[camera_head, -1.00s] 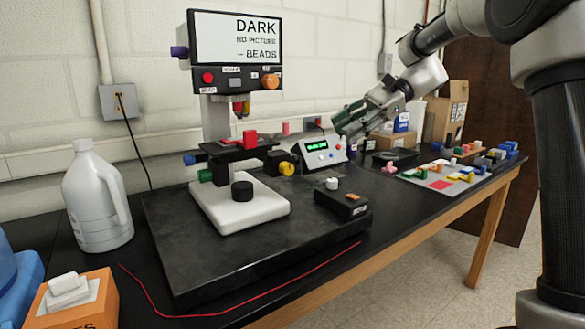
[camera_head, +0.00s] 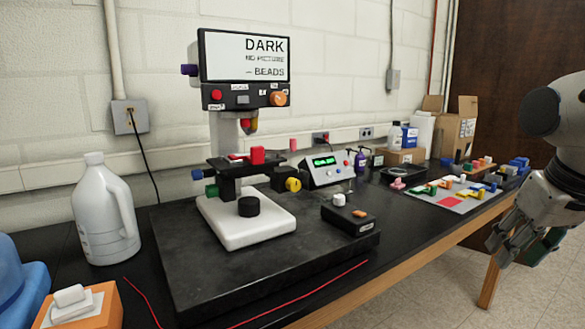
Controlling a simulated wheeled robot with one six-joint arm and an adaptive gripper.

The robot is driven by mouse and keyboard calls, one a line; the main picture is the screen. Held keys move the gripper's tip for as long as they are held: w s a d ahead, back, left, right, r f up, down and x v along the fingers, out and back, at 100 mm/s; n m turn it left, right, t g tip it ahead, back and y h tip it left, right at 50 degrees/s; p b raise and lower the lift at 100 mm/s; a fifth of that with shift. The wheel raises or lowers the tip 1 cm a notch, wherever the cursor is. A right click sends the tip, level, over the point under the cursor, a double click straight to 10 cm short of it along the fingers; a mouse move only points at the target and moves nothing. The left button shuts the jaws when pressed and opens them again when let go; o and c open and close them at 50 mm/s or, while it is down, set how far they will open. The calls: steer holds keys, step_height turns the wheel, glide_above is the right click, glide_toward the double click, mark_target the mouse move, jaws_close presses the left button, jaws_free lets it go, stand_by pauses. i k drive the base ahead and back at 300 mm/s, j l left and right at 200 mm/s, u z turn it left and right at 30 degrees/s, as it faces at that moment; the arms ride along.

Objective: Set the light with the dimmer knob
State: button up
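A microscope-like stand (camera_head: 223,130) with a white base carries a screen (camera_head: 245,58) reading "DARK", "NO PICTURE" and "BEADS". A low black box (camera_head: 350,228) stands at the right of the dark slab, with a white knob (camera_head: 338,199) and an orange switch on top. An orange knob (camera_head: 278,99) sits on the panel under the screen. No readable label shows which knob is the dimmer. My gripper (camera_head: 518,247) is at the right edge, beyond the table's front edge and far from both knobs. Its fingers are seen at an angle, so their opening is unclear.
The dark slab (camera_head: 190,275) bears the stand and black box. A white jug (camera_head: 105,215) stands left. A control box with a green display (camera_head: 328,170) stands behind. A tray of coloured blocks (camera_head: 425,190) lies right. A red wire crosses the front.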

mark_target(339, 200)
steer(key=i+l+u, duration=0.15)
steer(key=l+u, duration=0.95)
steer(key=l, duration=0.2)
steer(key=i, duration=0.05)
